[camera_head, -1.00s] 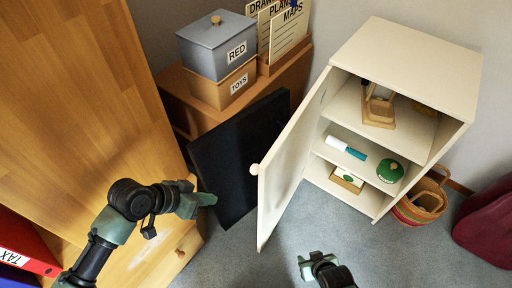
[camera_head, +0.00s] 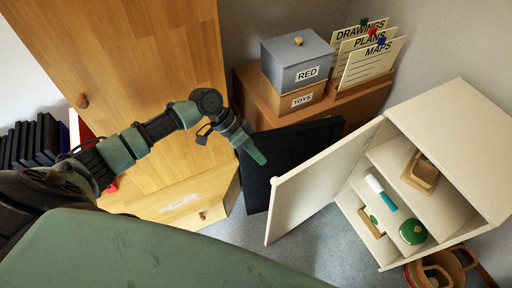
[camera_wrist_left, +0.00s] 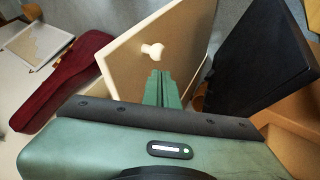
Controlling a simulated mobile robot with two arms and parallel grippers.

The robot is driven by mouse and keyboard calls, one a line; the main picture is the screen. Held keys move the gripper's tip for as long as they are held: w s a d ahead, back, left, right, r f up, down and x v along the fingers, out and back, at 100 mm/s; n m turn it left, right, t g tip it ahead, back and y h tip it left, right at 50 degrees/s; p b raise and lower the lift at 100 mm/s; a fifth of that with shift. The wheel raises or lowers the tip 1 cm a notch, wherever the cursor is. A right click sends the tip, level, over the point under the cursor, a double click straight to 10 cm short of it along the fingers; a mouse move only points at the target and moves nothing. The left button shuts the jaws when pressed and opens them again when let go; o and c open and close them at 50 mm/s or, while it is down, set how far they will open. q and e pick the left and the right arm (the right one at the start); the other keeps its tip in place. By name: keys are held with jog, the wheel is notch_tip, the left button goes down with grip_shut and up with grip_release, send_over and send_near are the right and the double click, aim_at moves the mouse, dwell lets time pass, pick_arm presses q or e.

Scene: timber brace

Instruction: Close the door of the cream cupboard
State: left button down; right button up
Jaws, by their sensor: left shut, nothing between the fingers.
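The cream cupboard (camera_head: 455,130) stands at the right in the head view, its shelves exposed. Its door (camera_head: 318,190) is open, swung out to the left. In the left wrist view the door (camera_wrist_left: 130,75) fills the upper middle, with a round cream knob (camera_wrist_left: 152,50) on its face. My left gripper (camera_head: 258,158) is shut and empty, just left of the door's free edge in the head view. In the wrist view its fingertips (camera_wrist_left: 162,75) point at the door just below the knob; I cannot tell whether they touch. My right gripper is not in view.
A black panel (camera_head: 290,150) stands behind the door, before a wooden unit with the RED box (camera_head: 298,65) and TOYS box (camera_head: 292,100). A wooden cabinet (camera_head: 120,70) is at left. The cupboard holds a green round item (camera_head: 413,232). A basket (camera_head: 440,270) is beside it.

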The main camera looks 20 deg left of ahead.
pick_arm(q)
jog(key=d+f, duration=0.1)
jog(key=d+f+p, duration=0.1)
jog(key=d, duration=0.1)
jog(key=s+d+f, duration=0.1)
jog(key=d, duration=0.1)
jog(key=shift+p, duration=0.35)
jog(key=shift+s+d, duration=0.45)
jog(key=shift+d, duration=0.3)
